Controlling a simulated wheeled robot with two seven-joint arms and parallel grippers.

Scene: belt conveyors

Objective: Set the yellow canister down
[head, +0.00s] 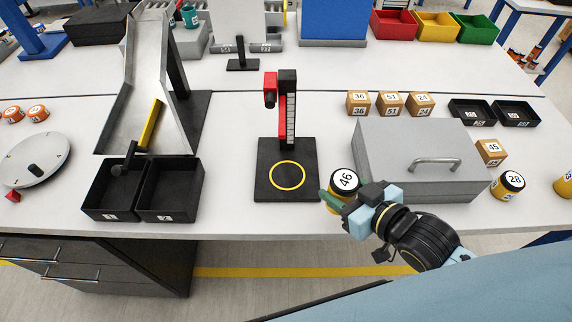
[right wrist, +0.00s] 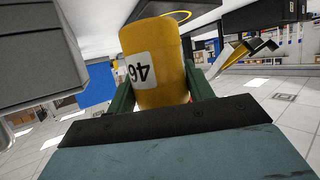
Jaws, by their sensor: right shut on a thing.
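The yellow canister (head: 334,200), marked 46 on its white-topped lid, is in my right gripper (head: 336,200), near the front edge of the table. In the right wrist view the canister (right wrist: 158,66) stands between the two green fingers, which touch its sides. Its lower end is partly hidden by the gripper in the head view, and I cannot tell whether it touches the table. To its left is a black stand (head: 264,190) with a yellow ring (head: 287,175) on its base and a red-and-black upright. My left gripper does not show.
A grey box with a handle (head: 385,165) stands just right of the canister. Beyond it are a canister marked 28 (head: 508,185) and a block marked 45 (head: 491,152). Two black bins (head: 171,190) sit below a chute at left. Bare tabletop (head: 228,205) lies between bins and stand.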

